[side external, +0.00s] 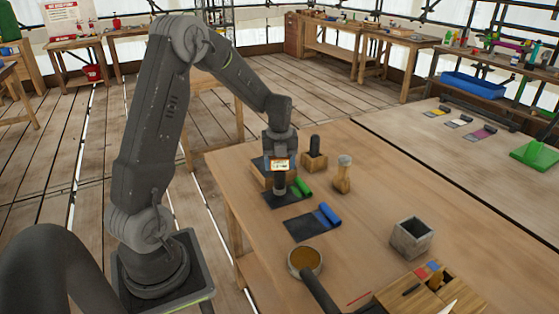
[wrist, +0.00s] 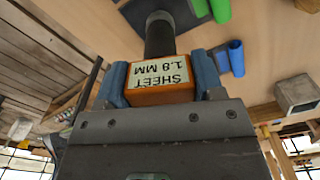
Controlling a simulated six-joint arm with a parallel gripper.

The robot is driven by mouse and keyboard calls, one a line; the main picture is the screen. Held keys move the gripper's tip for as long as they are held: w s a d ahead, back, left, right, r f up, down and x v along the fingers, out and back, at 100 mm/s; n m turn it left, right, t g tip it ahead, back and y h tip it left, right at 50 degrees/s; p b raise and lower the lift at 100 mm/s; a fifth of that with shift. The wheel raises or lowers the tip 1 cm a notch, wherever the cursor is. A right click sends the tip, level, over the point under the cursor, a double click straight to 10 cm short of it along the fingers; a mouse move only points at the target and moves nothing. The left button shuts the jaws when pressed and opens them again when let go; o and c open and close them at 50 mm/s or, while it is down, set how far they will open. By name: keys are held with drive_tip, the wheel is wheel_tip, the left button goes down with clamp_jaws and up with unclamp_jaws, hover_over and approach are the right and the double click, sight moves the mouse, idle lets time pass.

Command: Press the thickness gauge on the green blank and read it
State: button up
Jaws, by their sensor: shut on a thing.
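My gripper (side external: 279,158) is shut on the thickness gauge, an orange block with a pale display and a dark round stem pointing down. In the wrist view the gauge (wrist: 160,96) sits between the two blue fingers, and its upside-down display reads "SHEET 1.8 MM". The green blank, a dark sheet (side external: 270,199) with a rolled green end (side external: 302,187), lies on the table under my gripper. The stem's foot appears to stand on the dark part, left of the green roll; the exact contact is hard to see. The green end also shows in the wrist view (wrist: 221,10).
A blue-ended blank (side external: 312,226) lies in front. A wooden block with a black cylinder (side external: 314,150) and a wooden-handled tool (side external: 343,178) stand behind right.

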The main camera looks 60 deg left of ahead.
drive_tip(key=shift+f, duration=0.65)
drive_tip(key=shift+f, duration=0.4)
idle(0.9)
drive_tip(key=shift+r, duration=2.65)
